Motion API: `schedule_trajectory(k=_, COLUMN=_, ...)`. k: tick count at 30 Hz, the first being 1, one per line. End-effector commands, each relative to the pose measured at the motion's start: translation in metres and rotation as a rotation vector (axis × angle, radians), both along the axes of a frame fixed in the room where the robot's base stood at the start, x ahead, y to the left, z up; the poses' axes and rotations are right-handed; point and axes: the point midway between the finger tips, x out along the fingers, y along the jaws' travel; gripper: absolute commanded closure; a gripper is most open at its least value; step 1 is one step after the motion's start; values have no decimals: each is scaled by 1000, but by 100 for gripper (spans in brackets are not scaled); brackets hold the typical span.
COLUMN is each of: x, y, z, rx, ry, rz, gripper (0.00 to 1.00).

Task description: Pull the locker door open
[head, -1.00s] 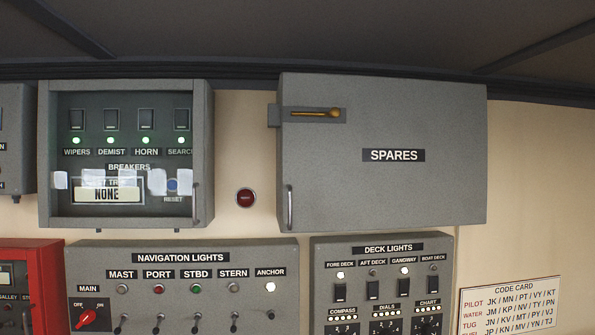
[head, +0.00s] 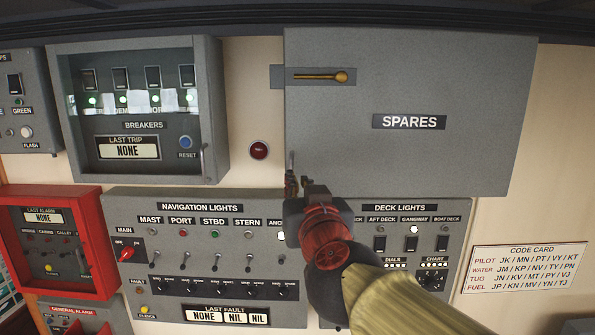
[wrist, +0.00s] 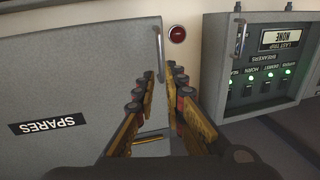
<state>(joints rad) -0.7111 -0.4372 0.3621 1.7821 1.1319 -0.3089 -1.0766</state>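The grey locker (head: 430,75) with the SPARES label is at the upper right of the head view. Its door looks shut. A brass latch (head: 320,76) lies horizontal on a dark plate near the door's upper left edge. The upright metal door handle (wrist: 158,48) is at the door's lower left; in the head view my gripper largely covers it. In the wrist view my gripper (wrist: 160,74) is open, its two fingertips apart just short of the handle, which lines up with the gap. I cannot tell whether they touch it.
A breaker box (head: 215,110) with a glass front stands left of the locker, with a red button (head: 259,150) between them. The navigation lights panel (head: 125,207) and deck lights panel (head: 455,237) sit close below my gripper. A code card (head: 525,268) is at lower right.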

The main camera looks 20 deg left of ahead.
Motion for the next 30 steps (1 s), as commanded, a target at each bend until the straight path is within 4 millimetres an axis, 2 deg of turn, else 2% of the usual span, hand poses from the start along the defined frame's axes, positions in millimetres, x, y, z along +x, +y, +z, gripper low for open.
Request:
schedule_trajectory(k=5, x=9, y=4, z=0, rx=-31, ry=-15, rz=-3, gripper=88)
schedule_trajectory(k=18, x=64, y=29, z=0, rx=-30, ry=-15, rz=-1, gripper=88)
schedule_trajectory(k=30, x=71, y=32, z=1, rx=-28, ry=-15, rz=0, gripper=88)
